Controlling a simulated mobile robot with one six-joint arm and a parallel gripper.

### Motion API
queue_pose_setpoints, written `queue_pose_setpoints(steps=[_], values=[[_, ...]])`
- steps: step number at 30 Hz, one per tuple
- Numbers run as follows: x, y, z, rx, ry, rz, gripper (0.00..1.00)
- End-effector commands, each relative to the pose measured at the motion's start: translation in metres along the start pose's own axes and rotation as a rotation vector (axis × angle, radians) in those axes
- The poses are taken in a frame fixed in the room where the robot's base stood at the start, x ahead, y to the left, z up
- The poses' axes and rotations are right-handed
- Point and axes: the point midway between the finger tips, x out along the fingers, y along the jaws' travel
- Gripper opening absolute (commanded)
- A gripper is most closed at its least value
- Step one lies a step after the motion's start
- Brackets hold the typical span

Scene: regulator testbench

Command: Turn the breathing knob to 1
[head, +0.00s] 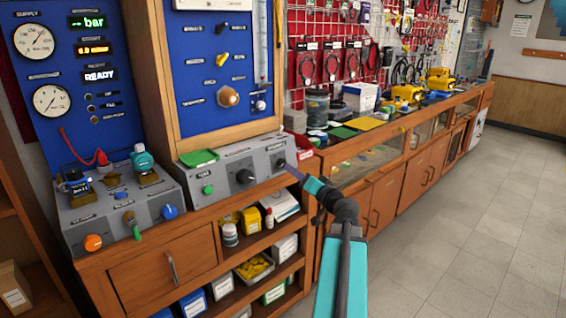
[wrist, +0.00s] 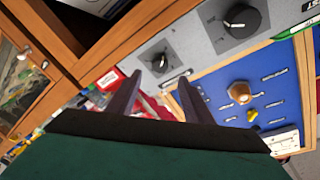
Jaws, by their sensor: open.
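A grey test box (head: 222,176) carries two black knobs on its front. The right black knob (head: 281,163) is small and lies close to my gripper (head: 291,171); the middle black knob (head: 245,177) is larger. The labels are too small to read, so I cannot tell which is the breathing knob. In the wrist view, my gripper (wrist: 157,80) is open and empty, and its fingers point toward the right knob (wrist: 160,62), with no clear contact. The larger knob (wrist: 242,20) is farther to the right there. The exact pointer settings are not legible.
A red bin (head: 302,152) stands just right of the box. A blue panel (head: 220,70) rises behind. Open shelves (head: 262,255) lie below; the floor (head: 470,230) at right is clear.

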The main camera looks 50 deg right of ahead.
Motion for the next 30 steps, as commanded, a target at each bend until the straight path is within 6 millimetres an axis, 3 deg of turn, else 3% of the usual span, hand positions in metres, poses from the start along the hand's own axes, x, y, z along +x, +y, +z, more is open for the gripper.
queue_pose_setpoints(steps=[18, 30], values=[[0.069, 0.000, -0.001, 0.000, -0.001, -0.001, 0.46], [0.082, 0.000, 0.000, 0.000, 0.000, 0.000, 0.46]])
